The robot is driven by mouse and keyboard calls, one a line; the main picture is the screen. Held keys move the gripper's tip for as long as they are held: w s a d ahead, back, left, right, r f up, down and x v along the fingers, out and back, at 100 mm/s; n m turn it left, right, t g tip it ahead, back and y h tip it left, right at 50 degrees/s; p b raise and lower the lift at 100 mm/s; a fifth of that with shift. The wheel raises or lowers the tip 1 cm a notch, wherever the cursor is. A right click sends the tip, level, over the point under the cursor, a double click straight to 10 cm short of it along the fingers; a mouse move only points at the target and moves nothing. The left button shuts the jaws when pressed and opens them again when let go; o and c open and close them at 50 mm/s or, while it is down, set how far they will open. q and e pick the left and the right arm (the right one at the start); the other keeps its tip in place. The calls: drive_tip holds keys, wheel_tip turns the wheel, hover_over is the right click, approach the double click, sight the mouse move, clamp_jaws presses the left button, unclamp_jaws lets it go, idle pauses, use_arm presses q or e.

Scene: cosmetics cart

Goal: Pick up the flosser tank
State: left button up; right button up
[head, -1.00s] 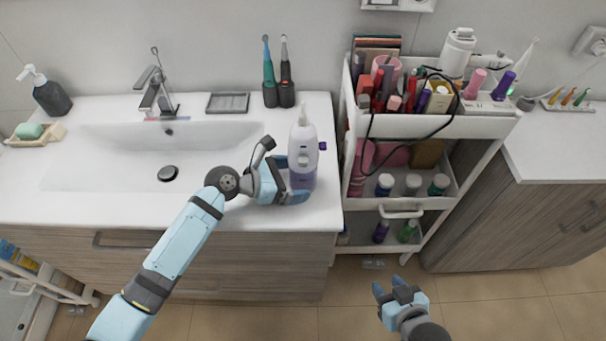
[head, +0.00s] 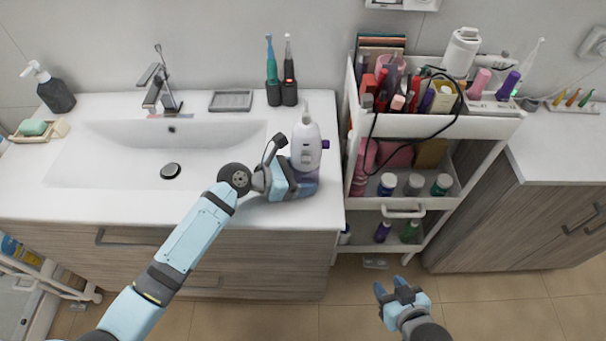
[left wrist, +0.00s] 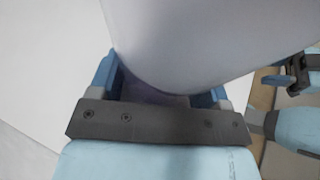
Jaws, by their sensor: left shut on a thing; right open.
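The white flosser (head: 305,148) stands upright near the right front corner of the sink counter, with a purple button on its side. Its lower part, the purplish translucent tank (head: 307,175), is partly hidden by my left gripper (head: 308,187). That gripper reaches in from the left, low on the flosser, and is shut on the tank. In the left wrist view, the two blue fingers sit on either side of the tank (left wrist: 155,96), with the pale flosser body (left wrist: 190,40) above it. My right gripper (head: 391,287) is open and empty, low in front of the cart.
A white cart (head: 478,128) crowded with cosmetics stands just right of the counter. The sink basin (head: 110,165) lies to the left. Two electric toothbrushes (head: 281,90) stand behind the flosser, beside a grey soap dish (head: 231,100).

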sight(303, 113)
use_arm(q)
wheel_tip(303, 113, up, 20)
drive_tip(key=shift+f+p, duration=0.1)
drive_tip(key=shift+p, duration=0.75)
use_arm(e)
drive_tip(key=shift+r, duration=0.9)
use_arm(q)
drive_tip(key=shift+f, duration=4.15)
wheel_tip(303, 113, down, 4)
drive_tip(key=shift+f+b, duration=0.1)
drive_tip(key=shift+b, duration=0.3)
drive_tip(key=shift+f+b, duration=0.75)
drive_tip(key=shift+f, duration=2.75)
use_arm(e)
wheel_tip(303, 113, down, 2)
drive_tip(key=shift+f, duration=0.15)
use_arm(q)
drive_tip(key=shift+f, duration=0.25)
use_arm(e)
drive_tip(key=shift+o, duration=0.4)
